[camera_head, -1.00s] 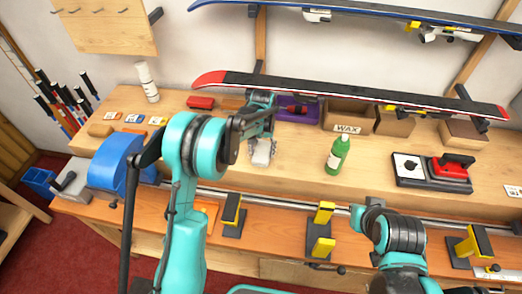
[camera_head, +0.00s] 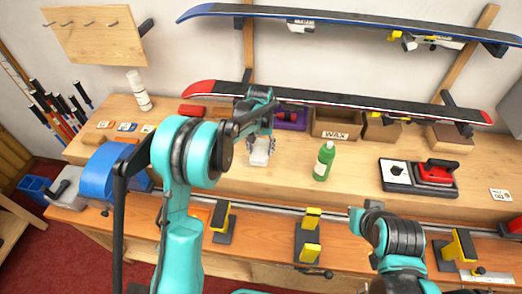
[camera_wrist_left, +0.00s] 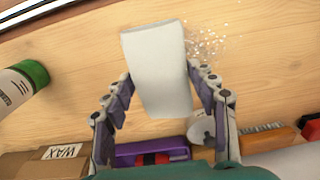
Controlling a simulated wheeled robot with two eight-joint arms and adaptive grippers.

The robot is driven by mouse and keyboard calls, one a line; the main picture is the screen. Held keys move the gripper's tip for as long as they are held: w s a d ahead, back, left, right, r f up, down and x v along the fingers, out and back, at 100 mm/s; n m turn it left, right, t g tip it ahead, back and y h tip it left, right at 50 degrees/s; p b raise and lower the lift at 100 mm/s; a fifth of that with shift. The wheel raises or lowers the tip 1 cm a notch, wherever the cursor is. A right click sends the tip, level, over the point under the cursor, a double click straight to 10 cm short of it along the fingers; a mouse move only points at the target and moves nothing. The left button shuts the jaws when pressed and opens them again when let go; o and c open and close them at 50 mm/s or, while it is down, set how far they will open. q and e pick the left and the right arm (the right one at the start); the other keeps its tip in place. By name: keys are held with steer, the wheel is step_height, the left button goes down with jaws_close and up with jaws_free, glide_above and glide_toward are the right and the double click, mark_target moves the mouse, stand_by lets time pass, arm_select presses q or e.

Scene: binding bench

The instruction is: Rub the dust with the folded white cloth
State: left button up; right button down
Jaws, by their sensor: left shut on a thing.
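My left gripper (camera_head: 261,145) is shut on the folded white cloth (camera_head: 259,157), over the bench top left of the green bottle. In the left wrist view the cloth (camera_wrist_left: 158,68) is a pale, thick pad between the two fingers of the gripper (camera_wrist_left: 160,82). The dust (camera_wrist_left: 207,42) shows there as white specks on the wood, just beside the cloth's right edge in that picture. Any dust under the cloth is hidden. I cannot tell whether the cloth touches the wood. My right arm shows at lower right, but its gripper is not visible.
The green bottle (camera_head: 324,161) stands right of the cloth. Behind are a WAX box (camera_head: 336,124), a purple tray (camera_head: 291,118) and a red block (camera_head: 191,111). A red iron (camera_head: 439,171) sits on its base at right. A ski (camera_head: 335,101) hangs above the back edge.

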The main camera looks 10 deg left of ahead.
arm_select(q)
steer(key=shift+a+r+p, duration=0.1)
steer(key=shift+r+p, duration=0.35)
steer(key=shift+r, duration=0.6)
